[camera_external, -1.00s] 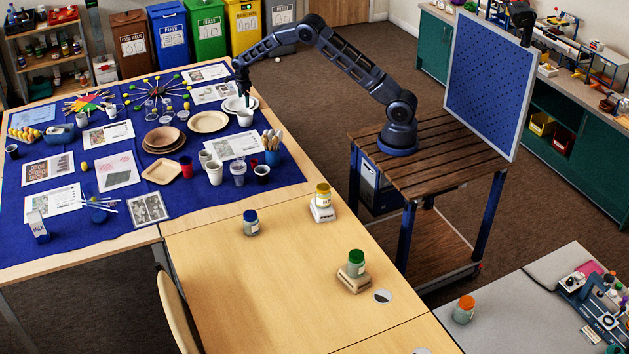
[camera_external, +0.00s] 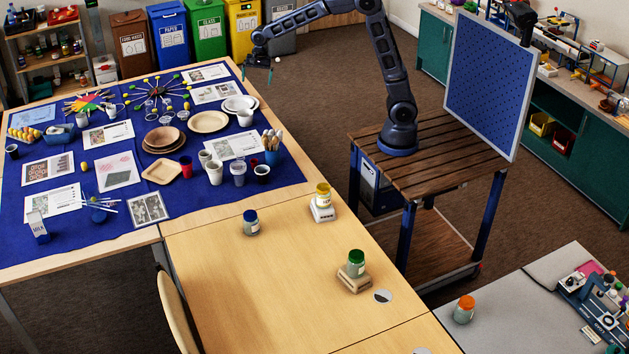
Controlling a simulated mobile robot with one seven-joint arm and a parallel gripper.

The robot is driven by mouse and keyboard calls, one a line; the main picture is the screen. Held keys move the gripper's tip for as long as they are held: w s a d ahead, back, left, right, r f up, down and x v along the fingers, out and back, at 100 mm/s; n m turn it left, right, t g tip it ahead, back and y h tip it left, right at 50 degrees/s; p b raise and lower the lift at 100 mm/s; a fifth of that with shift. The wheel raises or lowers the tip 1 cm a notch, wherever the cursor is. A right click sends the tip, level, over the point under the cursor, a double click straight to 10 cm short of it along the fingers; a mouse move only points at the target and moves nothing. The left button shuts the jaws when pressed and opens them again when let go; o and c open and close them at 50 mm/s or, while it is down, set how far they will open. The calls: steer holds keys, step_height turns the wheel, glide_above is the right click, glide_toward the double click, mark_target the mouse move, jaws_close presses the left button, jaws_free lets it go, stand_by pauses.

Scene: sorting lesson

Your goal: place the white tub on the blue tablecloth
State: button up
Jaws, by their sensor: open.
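A small white tub (camera_external: 245,118) stands upright on the blue tablecloth (camera_external: 110,226), just in front of the stacked white plates (camera_external: 236,103) near the cloth's right edge. It looks like a cup or tub at this size. My gripper (camera_external: 257,74) is open and empty. It hangs in the air above and behind the tub, near the far right corner of the table, clear of everything on the cloth.
A cream plate (camera_external: 208,122), brown bowls (camera_external: 162,138), white cups (camera_external: 215,173) and a pot of wooden cutlery (camera_external: 272,148) crowd the cloth nearby. The bare wooden table (camera_external: 250,290) in front holds several lidded jars with open room between them.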

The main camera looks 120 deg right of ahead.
steer(key=s+a+r+n, duration=0.3)
steer(key=s+a+n, duration=0.1)
steer(key=a, duration=0.3)
steer(key=s+a+r+n+t, duration=0.1)
steer(key=s+a+r+n, duration=0.25)
steer(key=a, duration=0.45)
steer(key=s+a+r+n, duration=0.3)
steer(key=s+a, duration=0.2)
steer(key=a, duration=0.2)
steer(key=s+a+f+n+t, duration=0.1)
steer(key=s+a+n, duration=0.5)
steer(key=s, duration=0.4)
steer(key=s+a+f+n, duration=0.2)
steer(key=s+a+n, duration=0.4)
steer(key=s, duration=0.4)
steer(key=shift+a+t, duration=0.4)
steer(key=shift+a, duration=0.35)
steer(key=shift+n, duration=0.25)
